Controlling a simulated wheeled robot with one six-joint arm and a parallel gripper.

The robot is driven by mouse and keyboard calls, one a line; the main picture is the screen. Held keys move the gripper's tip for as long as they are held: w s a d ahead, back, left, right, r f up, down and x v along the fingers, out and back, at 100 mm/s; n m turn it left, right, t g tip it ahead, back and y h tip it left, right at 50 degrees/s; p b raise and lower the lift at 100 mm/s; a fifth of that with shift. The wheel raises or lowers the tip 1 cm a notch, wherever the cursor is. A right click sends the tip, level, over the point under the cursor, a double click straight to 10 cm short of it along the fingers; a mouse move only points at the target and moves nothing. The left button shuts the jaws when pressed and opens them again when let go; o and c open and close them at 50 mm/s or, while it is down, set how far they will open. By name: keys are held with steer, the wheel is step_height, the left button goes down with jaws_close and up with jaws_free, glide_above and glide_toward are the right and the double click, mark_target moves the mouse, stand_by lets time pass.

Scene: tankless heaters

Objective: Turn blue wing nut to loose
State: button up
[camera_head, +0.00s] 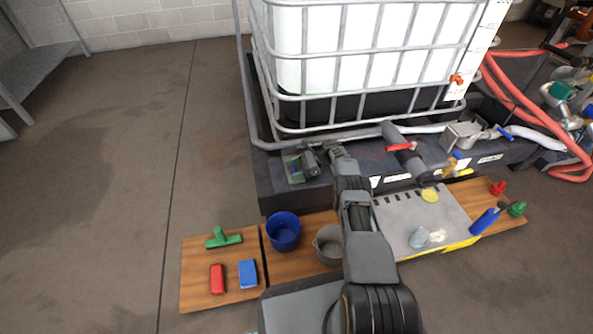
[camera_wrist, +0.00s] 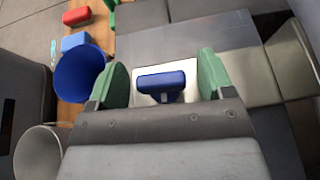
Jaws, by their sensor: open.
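The blue wing nut (camera_wrist: 162,80) shows in the wrist view, with its wing lying across the picture. It sits in front of a pale square plate (camera_wrist: 203,91) on a grey surface. My gripper (camera_wrist: 161,77) is open, with one green fingertip to the left of the nut and one to the right. A gap shows on both sides, so the fingers look apart from it. In the head view my gripper (camera_head: 304,165) is at the dark base under the white tank, and I cannot make out the wing nut there.
A red-handled valve (camera_head: 400,147) juts out to the right of my gripper.

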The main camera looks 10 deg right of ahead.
mark_target(295, 168)
step_height(295, 168, up, 4)
steer(key=shift+p, duration=1.25)
steer(key=s+r+p, duration=0.9)
steer(key=s+p, duration=0.1)
steer(key=s, duration=0.4)
steer(key=shift+p, duration=0.4)
